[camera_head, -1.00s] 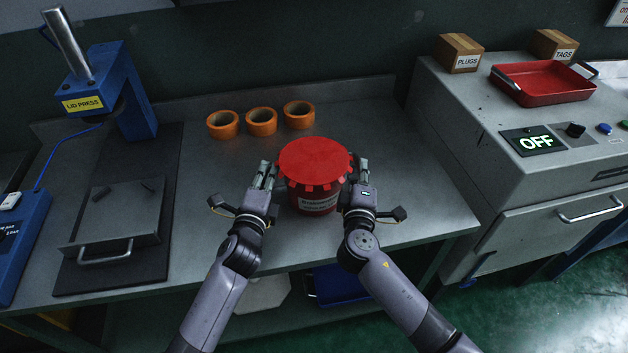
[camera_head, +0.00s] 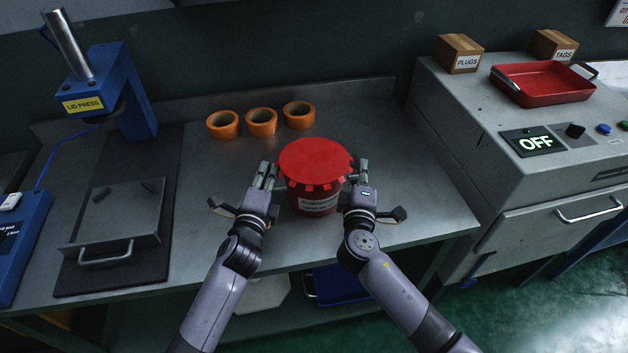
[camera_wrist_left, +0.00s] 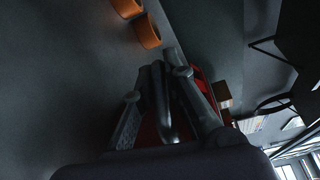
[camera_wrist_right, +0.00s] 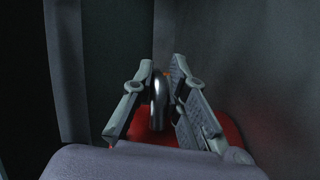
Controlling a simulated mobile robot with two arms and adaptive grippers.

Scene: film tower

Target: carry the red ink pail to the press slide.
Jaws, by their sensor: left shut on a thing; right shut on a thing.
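The red ink pail (camera_head: 316,160) has a red lid with a toothed rim and a pale label on its front. It is upright at the middle of the bench, near the front edge; I cannot tell whether its base touches the bench. My left gripper (camera_head: 267,172) is shut at its left side, on a metal handle bar (camera_wrist_left: 163,100) in the left wrist view. My right gripper (camera_head: 359,170) is shut at its right side, on a metal bar (camera_wrist_right: 158,98) in the right wrist view. The press slide (camera_head: 118,212), a grey plate with a front handle, lies at the bench's left.
The blue lid press (camera_head: 110,98) stands behind the slide. Several orange tape rolls (camera_head: 261,122) sit behind the pail. Bench between pail and slide is clear. A grey machine reading OFF (camera_head: 470,120) stands right, with a red tray (camera_head: 542,84) and boxes (camera_head: 459,53) on top.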

